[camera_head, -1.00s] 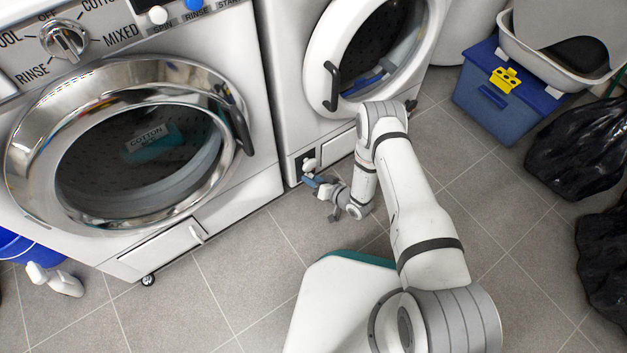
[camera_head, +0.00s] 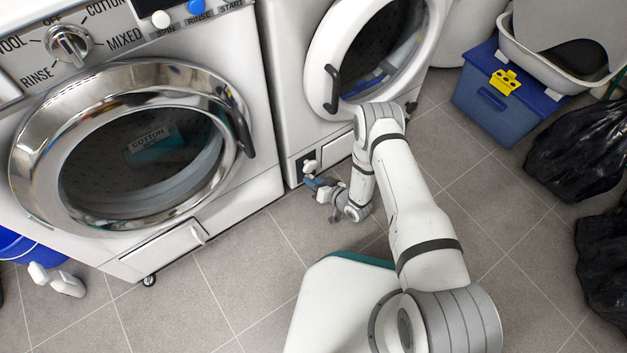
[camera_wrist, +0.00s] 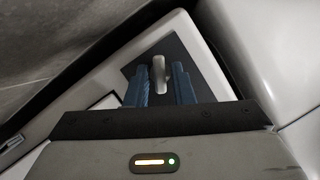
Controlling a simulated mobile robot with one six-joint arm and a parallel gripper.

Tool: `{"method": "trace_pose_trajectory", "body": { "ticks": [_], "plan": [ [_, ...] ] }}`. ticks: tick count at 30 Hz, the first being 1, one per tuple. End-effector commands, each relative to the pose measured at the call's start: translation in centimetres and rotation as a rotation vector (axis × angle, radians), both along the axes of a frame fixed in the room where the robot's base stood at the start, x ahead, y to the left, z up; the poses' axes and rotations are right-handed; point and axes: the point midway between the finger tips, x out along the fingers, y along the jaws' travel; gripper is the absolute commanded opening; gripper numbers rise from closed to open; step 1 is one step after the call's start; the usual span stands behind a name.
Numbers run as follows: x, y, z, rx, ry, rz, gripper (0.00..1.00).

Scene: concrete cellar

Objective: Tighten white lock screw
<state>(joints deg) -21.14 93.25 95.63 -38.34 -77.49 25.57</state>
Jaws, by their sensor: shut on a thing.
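The white lock screw (camera_head: 309,166) sits on a dark panel low on the front of the right-hand machine, beside a small white flap. In the wrist view the screw (camera_wrist: 159,74) is a pale upright grip against the dark panel (camera_wrist: 188,56). My gripper (camera_head: 311,181) is low in front of that panel, and its blue fingers (camera_wrist: 160,84) stand on either side of the screw. The gripper is shut on the screw. The exact contact between fingers and screw is hard to make out.
The left washer (camera_head: 235,190) stands close by on the left, its round door shut. The right-hand machine's door (camera_head: 330,85) is above my gripper. A blue box (camera_head: 490,105) and black bags (camera_head: 580,150) are at the right. The tiled floor (camera_head: 240,265) in front is mostly clear.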

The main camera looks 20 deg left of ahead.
Motion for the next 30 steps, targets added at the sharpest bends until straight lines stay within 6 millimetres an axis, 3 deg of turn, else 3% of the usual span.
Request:
{"method": "trace_pose_trajectory", "body": {
  "ticks": [30],
  "plan": [
    [-0.66, 0.28, -0.06, -0.609, -0.708, 0.000, 0.00]
  ]
}}
